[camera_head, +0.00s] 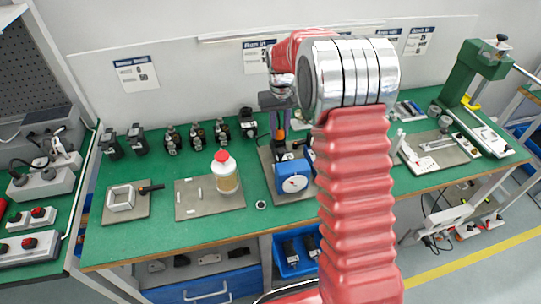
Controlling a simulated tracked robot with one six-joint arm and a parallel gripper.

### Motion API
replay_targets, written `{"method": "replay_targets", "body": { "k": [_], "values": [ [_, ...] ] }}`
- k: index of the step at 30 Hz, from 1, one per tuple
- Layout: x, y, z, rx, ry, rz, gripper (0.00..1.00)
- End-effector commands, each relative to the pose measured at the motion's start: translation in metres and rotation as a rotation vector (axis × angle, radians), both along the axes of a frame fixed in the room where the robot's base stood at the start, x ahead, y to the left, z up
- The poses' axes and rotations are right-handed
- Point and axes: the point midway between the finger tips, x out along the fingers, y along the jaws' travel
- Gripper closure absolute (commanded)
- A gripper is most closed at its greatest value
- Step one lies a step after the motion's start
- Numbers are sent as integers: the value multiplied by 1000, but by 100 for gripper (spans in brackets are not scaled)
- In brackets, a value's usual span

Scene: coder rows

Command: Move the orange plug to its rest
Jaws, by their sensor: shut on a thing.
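My gripper (280,136) hangs fingers-down over the middle of the green bench, just above and behind a blue device with a round white dial (291,177). It is shut on the orange plug (281,134), of which only a small orange patch shows between the dark fingers. The plug's lower end and its gap to the device are too small to tell. I cannot pick out the plug's rest; my red arm hides part of the bench to the right.
A red-capped bottle (225,172) stands on a grey plate (196,207) left of the dial device. A small ring (261,205) lies between them. Several dark devices line the back edge. A green press (474,72) stands at the right. Bare bench shows at front left.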

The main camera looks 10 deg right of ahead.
Motion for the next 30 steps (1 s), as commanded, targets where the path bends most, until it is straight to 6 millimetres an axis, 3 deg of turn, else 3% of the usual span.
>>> {"method": "replay_targets", "body": {
  "k": [10, 30],
  "values": [
    [0, 0, 6, 0, -1, 0, 100],
    [0, 0, 43, 0, -1, 0, 100]
  ]
}}
